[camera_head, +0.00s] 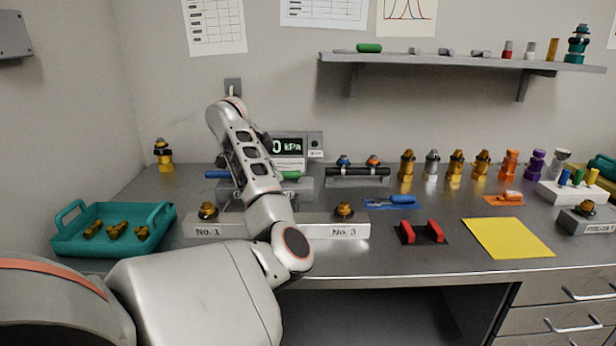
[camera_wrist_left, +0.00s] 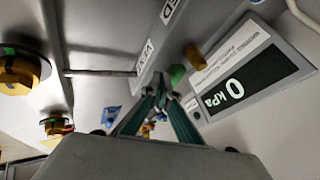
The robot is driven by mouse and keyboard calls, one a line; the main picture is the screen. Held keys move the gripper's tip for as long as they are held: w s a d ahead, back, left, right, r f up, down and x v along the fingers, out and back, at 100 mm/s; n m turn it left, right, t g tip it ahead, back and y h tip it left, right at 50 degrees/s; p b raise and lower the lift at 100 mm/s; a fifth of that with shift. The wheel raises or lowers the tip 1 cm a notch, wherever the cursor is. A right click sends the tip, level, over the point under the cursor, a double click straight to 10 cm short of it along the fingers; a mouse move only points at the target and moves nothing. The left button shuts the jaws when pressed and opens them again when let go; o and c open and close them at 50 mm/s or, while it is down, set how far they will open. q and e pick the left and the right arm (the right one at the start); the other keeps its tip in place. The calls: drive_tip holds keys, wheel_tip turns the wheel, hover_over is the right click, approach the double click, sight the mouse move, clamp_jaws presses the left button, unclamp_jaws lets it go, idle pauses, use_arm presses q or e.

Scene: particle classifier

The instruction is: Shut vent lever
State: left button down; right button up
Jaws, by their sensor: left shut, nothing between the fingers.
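My left arm reaches over the bench to the pressure unit (camera_head: 288,147), whose display reads 0 kPa. In the head view the arm's own links hide the fingertips. In the left wrist view my left gripper (camera_wrist_left: 160,88) is shut and empty, its dark green fingers meeting at the tips. A green handle end (camera_wrist_left: 177,76) shows just past the fingertips; I cannot tell whether they touch. A VENT label (camera_wrist_left: 144,58) is on the grey block beside it. In the head view a green handle (camera_head: 291,175) lies right of the arm and a blue handle (camera_head: 216,174) left of it. The lever's pivot is hidden. My right gripper is out of view.
A long grey block (camera_head: 325,231) marked No. 1 and No. 3 stands in front, holding brass fittings. A teal tray (camera_head: 72,243) is at left. A shelf (camera_head: 450,58) hangs above.

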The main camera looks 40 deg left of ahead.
use_arm(q)
drive_tip(key=shift+w+a, duration=0.1)
drive_tip(key=shift+a, duration=0.25)
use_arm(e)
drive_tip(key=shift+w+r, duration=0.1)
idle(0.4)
use_arm(q)
drive_tip(key=shift+f, duration=0.1)
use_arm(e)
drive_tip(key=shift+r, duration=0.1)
